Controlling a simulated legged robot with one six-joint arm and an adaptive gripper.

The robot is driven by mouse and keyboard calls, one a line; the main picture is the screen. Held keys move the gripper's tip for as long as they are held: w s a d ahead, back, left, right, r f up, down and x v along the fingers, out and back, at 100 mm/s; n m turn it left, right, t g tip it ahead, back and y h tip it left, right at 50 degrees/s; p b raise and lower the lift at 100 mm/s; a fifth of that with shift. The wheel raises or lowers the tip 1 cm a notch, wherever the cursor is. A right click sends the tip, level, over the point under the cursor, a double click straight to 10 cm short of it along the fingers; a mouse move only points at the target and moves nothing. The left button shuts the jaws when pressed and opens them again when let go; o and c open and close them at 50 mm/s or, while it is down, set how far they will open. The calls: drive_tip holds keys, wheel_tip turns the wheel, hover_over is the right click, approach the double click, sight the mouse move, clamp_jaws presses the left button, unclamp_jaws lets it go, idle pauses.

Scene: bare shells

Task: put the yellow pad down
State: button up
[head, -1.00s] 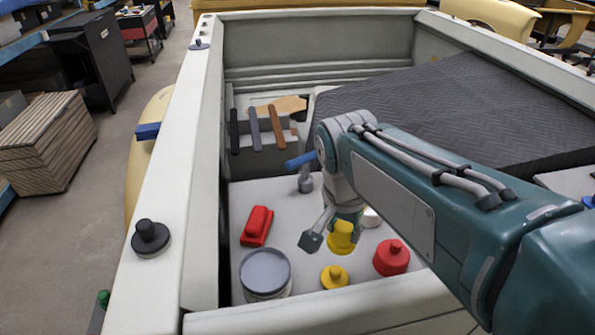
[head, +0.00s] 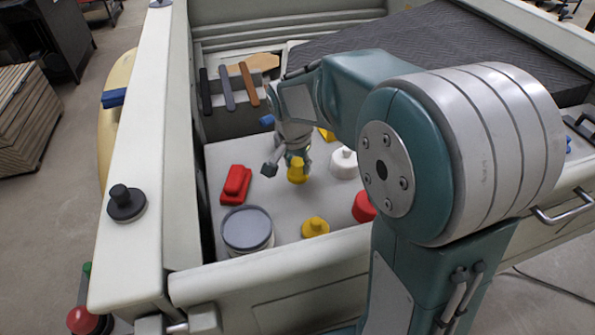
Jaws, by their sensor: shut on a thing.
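My gripper (head: 296,158) is shut on a yellow pad (head: 297,174), a small yellow piece that shows below the fingers in the head view. The pad is over the pale floor (head: 275,205) of the open shell; I cannot tell whether it touches that floor. A second yellow piece with a knob (head: 315,228) stands nearer to me. A bit of a third yellow thing (head: 327,134) shows behind the gripper, mostly hidden by my arm.
A red block (head: 236,184) and a grey-lidded tub (head: 247,230) stand left of the gripper. A white knobbed piece (head: 344,164) and a partly hidden red one (head: 363,207) stand right. Shell walls (head: 270,285) surround them. Some bare floor lies between the pieces.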

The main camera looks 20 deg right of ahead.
sight(298, 173)
drive_tip(key=shift+f, duration=1.6)
drive_tip(key=o, duration=1)
wheel_tip(298, 173, up, 12)
drive_tip(key=s+a, duration=0.1)
drive_tip(key=s+n+t, duration=0.1)
drive_tip(key=s+n, duration=0.2)
drive_tip(key=s, duration=0.3)
drive_tip(key=s+n+t, duration=0.2)
drive_tip(key=s+n, duration=0.1)
drive_tip(key=s, duration=0.4)
drive_tip(key=s+d+n+t+y, duration=0.1)
drive_tip(key=s+n, duration=0.2)
drive_tip(key=s, duration=0.3)
drive_tip(key=shift+s+r, duration=0.3)
drive_tip(key=shift+r, duration=0.1)
